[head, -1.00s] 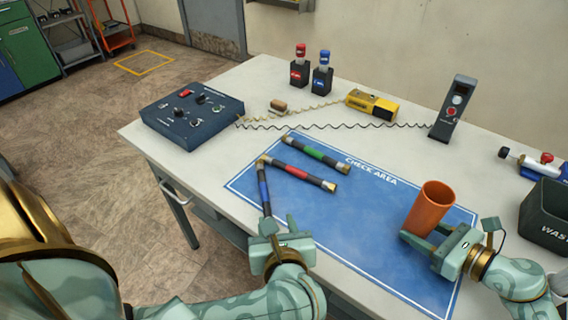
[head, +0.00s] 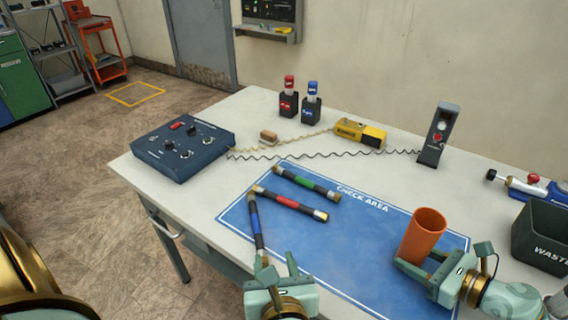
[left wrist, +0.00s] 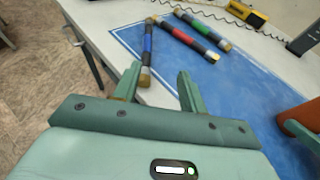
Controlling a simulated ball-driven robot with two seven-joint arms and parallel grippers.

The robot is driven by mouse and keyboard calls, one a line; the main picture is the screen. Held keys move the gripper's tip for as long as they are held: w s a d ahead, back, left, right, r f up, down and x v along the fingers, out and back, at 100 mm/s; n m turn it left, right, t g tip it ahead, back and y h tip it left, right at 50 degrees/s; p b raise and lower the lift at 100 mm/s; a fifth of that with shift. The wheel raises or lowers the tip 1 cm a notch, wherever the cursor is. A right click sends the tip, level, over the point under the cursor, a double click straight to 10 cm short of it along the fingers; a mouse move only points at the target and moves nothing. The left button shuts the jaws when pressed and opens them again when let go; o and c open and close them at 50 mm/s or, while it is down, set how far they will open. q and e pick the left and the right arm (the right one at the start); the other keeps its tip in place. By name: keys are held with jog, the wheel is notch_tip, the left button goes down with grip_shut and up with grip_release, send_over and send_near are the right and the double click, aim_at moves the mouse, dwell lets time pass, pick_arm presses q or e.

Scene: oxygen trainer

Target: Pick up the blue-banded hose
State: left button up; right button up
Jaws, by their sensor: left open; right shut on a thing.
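The blue-banded hose (head: 256,222), a dark tube with a blue band and brass ends, lies at the left edge of the blue mat (head: 365,270). It also shows in the left wrist view (left wrist: 147,48), its near end close to the left fingertip. My left gripper (head: 276,265) is open and empty at the hose's near end; in the wrist view the hose lies ahead of the jaws (left wrist: 160,78), toward the left finger. The red-banded hose (head: 289,203) and green-banded hose (head: 306,182) lie beyond it. My right gripper (head: 418,266) is shut on an orange cup (head: 423,234).
A dark control box (head: 183,150) stands at the table's left. Red (head: 289,103) and blue (head: 312,108) capped holders, a yellow device (head: 360,133) and a grey upright unit (head: 436,140) stand behind. A waste bin (head: 542,238) stands at right. The mat's middle is clear.

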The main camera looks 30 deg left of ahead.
pick_arm(q)
jog(key=w+d+r+m+t+h, duration=0.4)
jog(key=w+r+m+t, duration=0.25)
jog(key=m, duration=0.35)
jog(key=w+d+r+m+t+h, duration=0.45)
jog(key=r+m+t, duration=0.2)
jog(key=m, duration=0.25)
jog(key=w+d+r+m+g+h, duration=0.15)
jog(key=d+m+h, duration=0.35)
jog(key=m+h, duration=0.7)
jog(key=n+g+y, duration=1.1)
jog(key=n+g, duration=1.1)
jog(key=n, duration=1)
send_over(254, 212)
jog(key=d, duration=0.1)
jog(key=f, duration=1.4)
jog(key=shift+s, duration=0.2)
jog(key=f, duration=0.3)
jog(key=a+f, duration=0.1)
jog(key=f, duration=0.1)
jog(key=shift+w+f, duration=0.15)
jog(key=shift+f, duration=0.2)
grip_shut()
